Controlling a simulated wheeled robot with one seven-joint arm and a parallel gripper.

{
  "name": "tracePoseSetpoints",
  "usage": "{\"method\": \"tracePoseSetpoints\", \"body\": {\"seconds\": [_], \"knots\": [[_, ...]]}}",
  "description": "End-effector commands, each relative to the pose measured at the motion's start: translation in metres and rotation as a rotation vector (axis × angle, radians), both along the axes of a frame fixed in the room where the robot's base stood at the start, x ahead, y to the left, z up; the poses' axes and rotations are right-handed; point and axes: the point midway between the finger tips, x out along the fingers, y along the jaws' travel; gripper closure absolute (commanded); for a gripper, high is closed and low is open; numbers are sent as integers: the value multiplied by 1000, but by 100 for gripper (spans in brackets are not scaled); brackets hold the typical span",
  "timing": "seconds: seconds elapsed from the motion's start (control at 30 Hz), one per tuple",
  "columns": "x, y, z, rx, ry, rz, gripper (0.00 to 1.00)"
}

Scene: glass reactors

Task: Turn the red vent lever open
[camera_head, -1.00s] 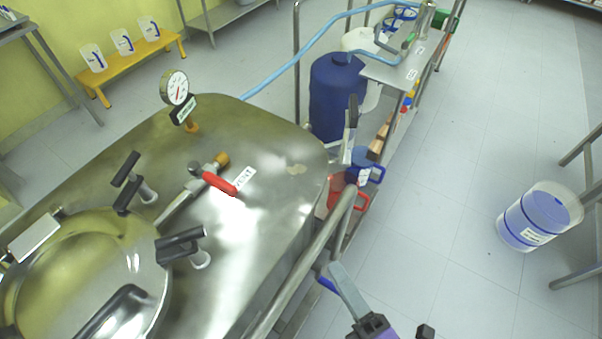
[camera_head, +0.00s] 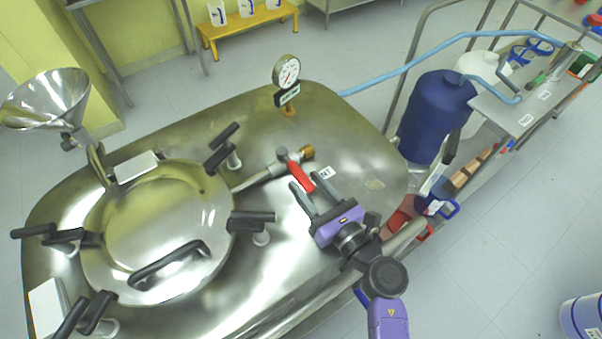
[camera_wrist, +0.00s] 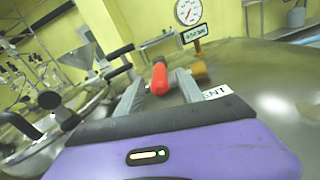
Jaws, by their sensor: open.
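The red vent lever (camera_head: 299,177) sits on a metal valve pipe on top of the steel reactor (camera_head: 350,150). The VENT label (camera_head: 325,173) is beside it, partly hidden behind a finger in the wrist view. My gripper (camera_head: 304,190) is open, its two grey fingers pointing at the lever from the front. In the wrist view the red lever (camera_wrist: 159,78) shows between and just beyond the fingertips (camera_wrist: 158,80). I cannot tell whether the fingers touch it.
A pressure gauge (camera_head: 286,71) stands behind the valve. The round hatch (camera_head: 160,225) with black-handled clamps is to the left, and a funnel (camera_head: 45,98) beyond it. A steel rail (camera_head: 405,238) runs along the right edge. Blue and red jugs hang near it.

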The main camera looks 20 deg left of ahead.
Motion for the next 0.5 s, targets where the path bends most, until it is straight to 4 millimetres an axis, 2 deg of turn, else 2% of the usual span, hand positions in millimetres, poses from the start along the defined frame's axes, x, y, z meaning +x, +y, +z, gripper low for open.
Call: {"method": "tracePoseSetpoints", "body": {"seconds": [0.1, 0.2, 0.5], "knots": [[8, 15, 1, 1, 1, 3, 56], [13, 23, 0, 1, 2, 1, 56], [16, 28, 0, 1, 2, 0, 56]]}}
